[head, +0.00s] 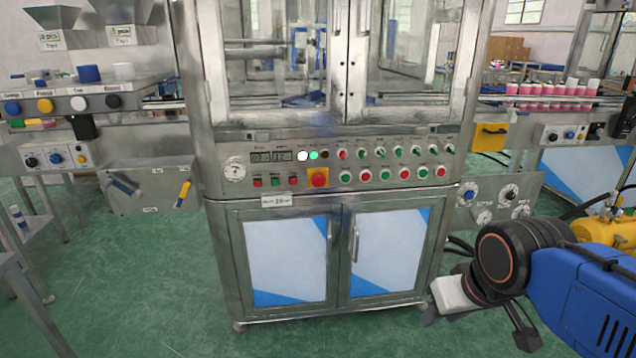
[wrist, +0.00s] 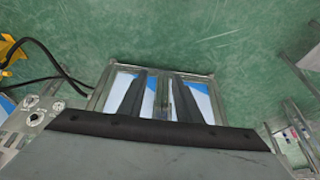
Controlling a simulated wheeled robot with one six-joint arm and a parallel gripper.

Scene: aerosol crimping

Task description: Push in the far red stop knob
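A large red mushroom knob (head: 318,177) on a yellow square sits at the lower middle of the steel machine's control panel. Smaller red and green round buttons (head: 404,173) run in a row to its right. Which of these the task calls the far knob I cannot tell. My gripper (head: 436,314) is low at the right in the head view, in front of the cabinet's right side and well apart from the panel. In the wrist view its two dark fingers (wrist: 160,88) stand apart with nothing between them. The red knob is not visible in the wrist view.
Cabinet doors (head: 388,252) with blue and white panels are below the panel; they also show in the wrist view (wrist: 203,98). A side plate with gauges (head: 500,198) stands to the right, beside black hoses. The green floor (head: 130,285) in front is clear.

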